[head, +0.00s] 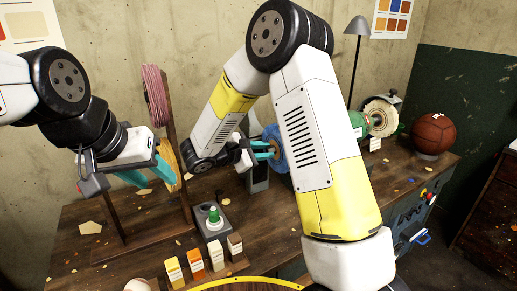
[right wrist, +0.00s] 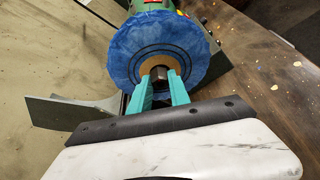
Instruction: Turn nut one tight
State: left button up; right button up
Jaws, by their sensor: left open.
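The nut (right wrist: 159,76) is a dark hex piece at the centre of the blue wheel (right wrist: 185,45), in front of a tan round flange. My right gripper (right wrist: 160,86) has its teal fingers on both sides of the nut, closed against it. In the head view the blue wheel (head: 276,148) is partly behind my right arm, my right gripper (head: 266,149) is at its face, and the nut is hidden. My left gripper (head: 143,174) is open, at the left beside a yellow disc (head: 166,164) by the wooden stand; I see nothing held in it.
A cream wheel (head: 380,118) is on the right side of the green machine (head: 357,124). A brown ball (head: 433,134) sits at the bench's right. A grey box with a green button (head: 213,215) and several small labelled blocks (head: 215,256) stand in front. A wooden stand (head: 175,130) holds pink cord.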

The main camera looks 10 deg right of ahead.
grip_shut()
jog(key=m+h, duration=0.3)
jog(key=m, duration=0.6)
jog(key=f+m+t+h, duration=0.1)
jog(key=m+h, duration=0.1)
jog(key=m, duration=0.8)
jog(key=m+h, duration=0.3)
jog(key=m, duration=0.6)
jog(key=shift+w+a+f+m+h, duration=0.1)
jog(key=shift+w+f+m+h, duration=0.05)
jog(key=shift+f+m+h, duration=0.2)
jog(key=shift+f+m, duration=0.1)
jog(key=shift+m, duration=0.15)
